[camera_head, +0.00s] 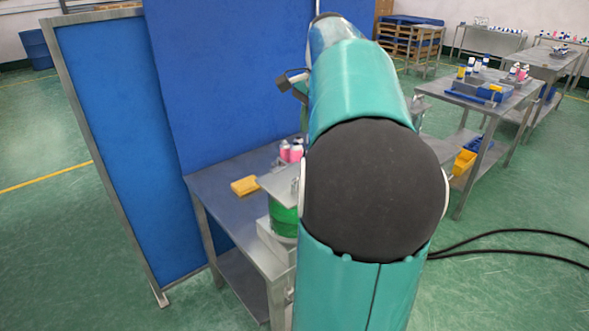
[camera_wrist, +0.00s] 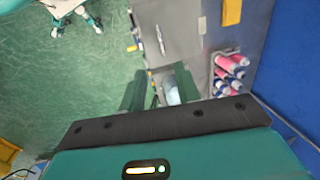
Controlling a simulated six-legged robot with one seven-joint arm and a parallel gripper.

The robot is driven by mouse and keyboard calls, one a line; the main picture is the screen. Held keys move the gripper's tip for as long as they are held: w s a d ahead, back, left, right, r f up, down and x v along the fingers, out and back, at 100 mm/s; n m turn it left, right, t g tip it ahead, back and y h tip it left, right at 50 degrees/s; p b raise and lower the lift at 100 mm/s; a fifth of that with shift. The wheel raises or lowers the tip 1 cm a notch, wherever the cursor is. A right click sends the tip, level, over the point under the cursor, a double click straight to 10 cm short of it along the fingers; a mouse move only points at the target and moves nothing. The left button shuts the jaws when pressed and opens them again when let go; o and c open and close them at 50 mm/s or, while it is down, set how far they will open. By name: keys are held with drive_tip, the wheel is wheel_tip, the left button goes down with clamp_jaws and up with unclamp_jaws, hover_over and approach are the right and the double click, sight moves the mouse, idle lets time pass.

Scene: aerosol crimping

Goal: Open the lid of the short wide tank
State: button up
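The short wide tank (camera_wrist: 172,92) cannot be made out for certain; a pale bluish rounded thing shows between my fingers in the wrist view. In the head view a green cylinder (camera_head: 284,217) stands at the near edge of the table, partly hidden by my arm. A flat grey plate (camera_head: 277,184) is above it. In the wrist view a grey plate (camera_wrist: 172,27) with a thin silver bar lies ahead of the fingers. My gripper (camera_wrist: 160,86) has its two green fingers apart, with no clear grip on anything. The head view hides it behind my arm.
Pink, white and blue bottles (camera_wrist: 229,72) stand right of the fingers. A yellow block (camera_head: 244,186) lies on the metal table (camera_head: 228,172). Blue panels (camera_head: 115,110) close off the left and back. Black cables (camera_head: 515,240) cross the floor at right.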

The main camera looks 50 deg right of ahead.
drive_tip(key=f, duration=0.4)
drive_tip(key=w+f, duration=0.1)
drive_tip(key=f, duration=0.3)
drive_tip(key=w+f, duration=0.1)
drive_tip(key=f, duration=0.3)
drive_tip(key=shift+w+d+f, duration=0.2)
drive_tip(key=shift+f, duration=0.15)
drive_tip(key=shift+w+f, duration=0.2)
drive_tip(key=shift+f, duration=0.2)
drive_tip(key=shift+c, duration=0.3)
clamp_jaws()
